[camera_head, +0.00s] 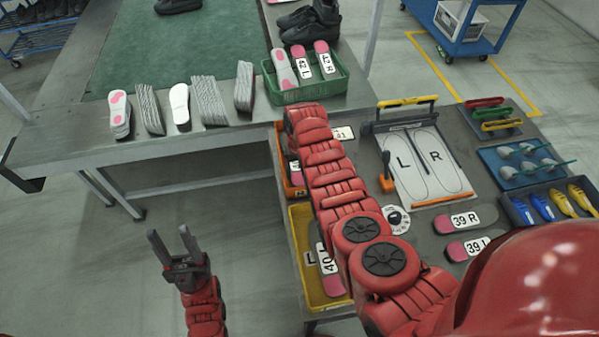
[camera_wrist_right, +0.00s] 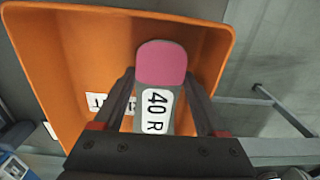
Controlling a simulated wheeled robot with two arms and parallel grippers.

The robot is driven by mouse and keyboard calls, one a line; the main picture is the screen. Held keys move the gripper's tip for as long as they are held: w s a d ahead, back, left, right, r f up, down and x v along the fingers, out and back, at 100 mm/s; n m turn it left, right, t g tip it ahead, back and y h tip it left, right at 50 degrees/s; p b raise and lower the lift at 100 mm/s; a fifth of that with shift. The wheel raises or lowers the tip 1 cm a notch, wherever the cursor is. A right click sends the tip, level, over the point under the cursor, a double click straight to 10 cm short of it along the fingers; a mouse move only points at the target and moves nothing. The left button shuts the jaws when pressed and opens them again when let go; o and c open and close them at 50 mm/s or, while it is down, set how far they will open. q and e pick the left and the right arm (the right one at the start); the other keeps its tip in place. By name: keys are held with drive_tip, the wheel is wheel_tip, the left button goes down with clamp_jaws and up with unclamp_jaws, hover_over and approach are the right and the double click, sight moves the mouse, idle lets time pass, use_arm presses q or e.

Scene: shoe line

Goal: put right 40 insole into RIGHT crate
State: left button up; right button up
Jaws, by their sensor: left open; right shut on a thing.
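The right 40 insole, with a pink end and a "40 R" label (camera_wrist_right: 155,110), is held between the fingers of my right gripper (camera_wrist_right: 160,100). It is over or inside the orange crate (camera_wrist_right: 62,50); I cannot tell if it touches the bottom. The orange crate shows in the head view (camera_head: 287,185), mostly hidden behind my right arm, which also hides my right gripper. A label lies on the crate's floor, partly covered. My left gripper (camera_head: 174,243) is open and empty, away from the table at the lower left.
A yellow crate (camera_head: 305,285) holds an insole marked 40 L (camera_head: 330,270). Insoles marked 39 R (camera_head: 465,219) and 39 L (camera_head: 467,246) lie on the right table. A green crate (camera_head: 340,84) holds several insoles. An L/R board (camera_head: 425,165) stands right of my arm.

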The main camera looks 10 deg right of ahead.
drive_tip(key=shift+f, duration=0.65)
drive_tip(key=shift+f, duration=0.15)
drive_tip(key=o, duration=1.1)
drive_tip(key=shift+c, duration=0.2)
drive_tip(key=shift+r, duration=0.2)
